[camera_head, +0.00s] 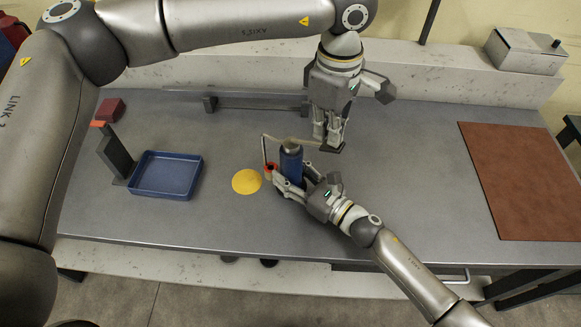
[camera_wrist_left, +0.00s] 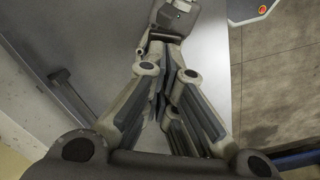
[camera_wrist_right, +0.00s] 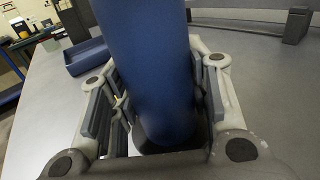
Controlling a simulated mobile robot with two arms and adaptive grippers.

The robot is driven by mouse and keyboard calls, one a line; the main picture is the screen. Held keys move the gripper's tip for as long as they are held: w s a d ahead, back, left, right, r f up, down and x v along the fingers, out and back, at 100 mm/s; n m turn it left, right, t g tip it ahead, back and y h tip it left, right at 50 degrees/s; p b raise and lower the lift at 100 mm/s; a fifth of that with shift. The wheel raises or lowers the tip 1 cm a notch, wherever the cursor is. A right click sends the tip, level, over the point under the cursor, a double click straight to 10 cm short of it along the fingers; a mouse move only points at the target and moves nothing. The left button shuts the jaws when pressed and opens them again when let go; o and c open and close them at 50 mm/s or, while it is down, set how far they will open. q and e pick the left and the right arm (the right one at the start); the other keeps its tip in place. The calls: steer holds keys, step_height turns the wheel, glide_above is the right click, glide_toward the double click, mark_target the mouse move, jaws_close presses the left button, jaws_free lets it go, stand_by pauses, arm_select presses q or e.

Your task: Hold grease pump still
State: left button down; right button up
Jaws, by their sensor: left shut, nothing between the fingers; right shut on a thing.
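The grease pump (camera_head: 291,163) is a blue upright cylinder with a grey top, standing on the grey bench. A thin bent tube or lever runs from its top to the left, near a small red-rimmed part (camera_head: 271,170). My right gripper (camera_head: 293,186) is shut around the pump's lower body from the front right; in the right wrist view the blue cylinder (camera_wrist_right: 150,70) stands between the fingers. My left gripper (camera_head: 328,146) is shut and empty, pointing down just behind and right of the pump's top. In the left wrist view its fingers (camera_wrist_left: 180,75) meet. Whether it touches the pump's lever is unclear.
A yellow disc (camera_head: 246,181) lies left of the pump. A blue tray (camera_head: 134,188), a dark upright stand (camera_head: 116,157) and a dark red block (camera_head: 110,109) are further left. A brown mat (camera_head: 520,212) covers the right end. A grey box (camera_head: 525,50) sits on the back ledge.

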mark_target(326, 144)
arm_select(q)
steer(key=shift+f, duration=2.5)
steer(key=shift+r, duration=2.85)
steer(key=shift+r, duration=2)
arm_select(e)
steer(key=o, duration=1.1)
steer(key=shift+r, duration=0.1)
steer(key=o, duration=0.3)
